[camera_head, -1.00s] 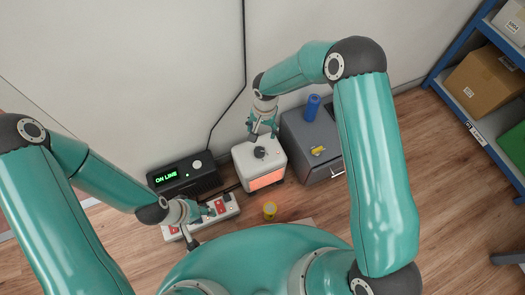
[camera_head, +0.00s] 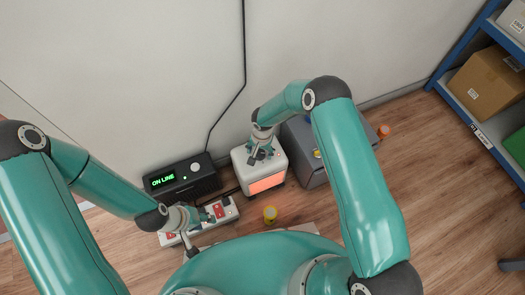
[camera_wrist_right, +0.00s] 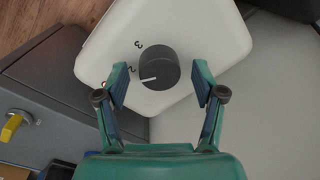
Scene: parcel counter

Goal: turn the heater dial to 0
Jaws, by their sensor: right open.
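The white heater (camera_head: 270,176) stands by the wall with its front panel glowing orange. Its round dark grey dial (camera_wrist_right: 160,66) is on top; in the right wrist view its white pointer line points left, near the printed 2. A 3 is printed farther round, and a red mark is partly hidden by a finger. My right gripper (camera_head: 260,153) is over the heater top, its open fingers on either side of the dial, with gaps visible. In the head view the gripper hides most of the dial. My left gripper (camera_head: 201,222) is at the power strip; its opening is unclear.
A power strip (camera_head: 226,214) with red switches lies left of the heater, below a black box (camera_head: 203,180) reading ON LINE. A yellow jar (camera_head: 270,213) stands in front. A grey cabinet (camera_head: 303,160) adjoins the heater's right. An orange-topped container (camera_head: 384,131) stands farther right.

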